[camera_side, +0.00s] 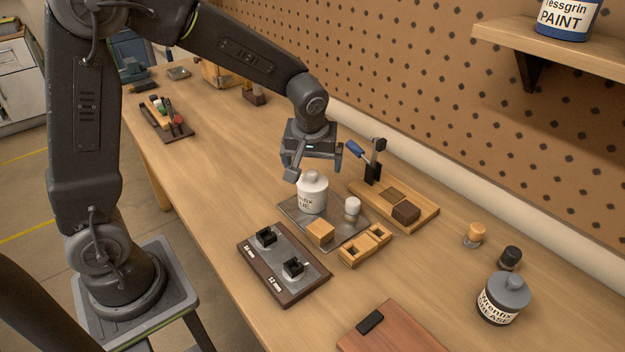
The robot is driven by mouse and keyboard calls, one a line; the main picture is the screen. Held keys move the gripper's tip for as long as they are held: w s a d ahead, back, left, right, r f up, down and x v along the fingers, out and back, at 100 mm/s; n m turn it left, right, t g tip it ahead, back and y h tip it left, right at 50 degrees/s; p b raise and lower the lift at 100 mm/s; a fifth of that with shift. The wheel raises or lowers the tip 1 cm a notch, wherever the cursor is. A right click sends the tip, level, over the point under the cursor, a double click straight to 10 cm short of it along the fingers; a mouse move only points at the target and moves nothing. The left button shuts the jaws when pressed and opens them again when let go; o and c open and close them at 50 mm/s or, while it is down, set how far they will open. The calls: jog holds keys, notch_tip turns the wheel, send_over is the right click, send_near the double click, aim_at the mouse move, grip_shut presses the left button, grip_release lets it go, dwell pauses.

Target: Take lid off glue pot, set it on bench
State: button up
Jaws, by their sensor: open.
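The glue pot (311,203) is white with a dark-lettered label and stands upright on a grey metal plate (292,206). Its pale lid (314,183), with a small knob on top, sits on the pot. My gripper (315,170) is open and pointing down just above the lid, one finger to each side of the knob in this view. I cannot tell whether either finger touches the lid. The wooden bench (220,184) has bare wood left of the plate.
Near the pot are a small white-topped jar (352,208), wooden blocks (320,233), a wooden tray with a blue-handled clamp (430,218), and a dark-edged fixture board (285,270). A grey-lidded grease pot (503,299) stands at right. Pegboard (420,90) backs the bench.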

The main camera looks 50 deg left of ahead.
aim_at(312, 172)
jog(key=x, duration=0.5)
jog(key=shift+a+f, duration=0.2)
jog(key=shift+f, duration=0.1)
jog(key=c, duration=0.8)
jog(key=shift+r, duration=0.15)
jog(key=shift+c, duration=0.2)
